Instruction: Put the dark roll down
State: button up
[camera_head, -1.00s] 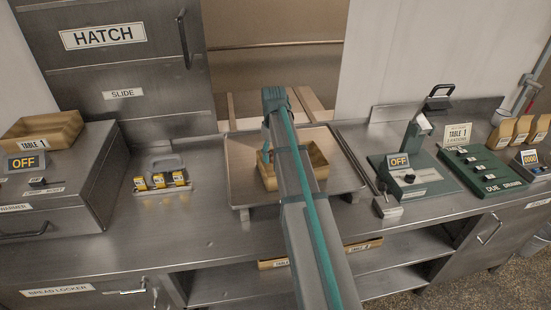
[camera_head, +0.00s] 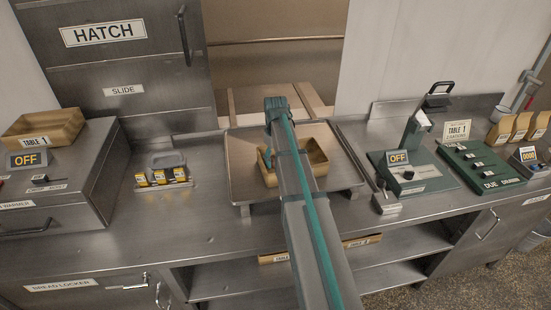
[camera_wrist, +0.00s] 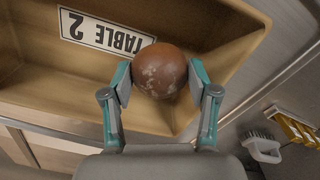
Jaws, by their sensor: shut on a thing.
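The dark roll (camera_wrist: 160,70) is round, brown and glossy with pale flour patches. My gripper (camera_wrist: 159,80) is shut on it, one finger on each side, as the wrist view shows. The roll is over the tan basket (camera_wrist: 60,88), which bears a "TABLE 2" label (camera_wrist: 107,32). I cannot tell whether the roll touches the basket floor. In the head view the basket (camera_head: 318,160) sits on a metal tray, and my arm hides the gripper and the roll.
The metal tray (camera_head: 240,180) stands on the steel counter. To its left are yellow-labelled items (camera_head: 162,177) and a "TABLE 1" basket (camera_head: 42,130) on a warmer. To its right are a green device (camera_head: 412,175) and a "DUE" board (camera_head: 480,166). A brush (camera_wrist: 264,146) shows beside the basket.

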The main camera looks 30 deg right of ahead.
jog(key=shift+f, duration=0.4)
jog(key=o, duration=0.8)
jog(key=shift+r, duration=0.1)
jog(key=shift+r, duration=0.55)
notch_tip(320, 180, up, 12)
jog(key=b, duration=0.3)
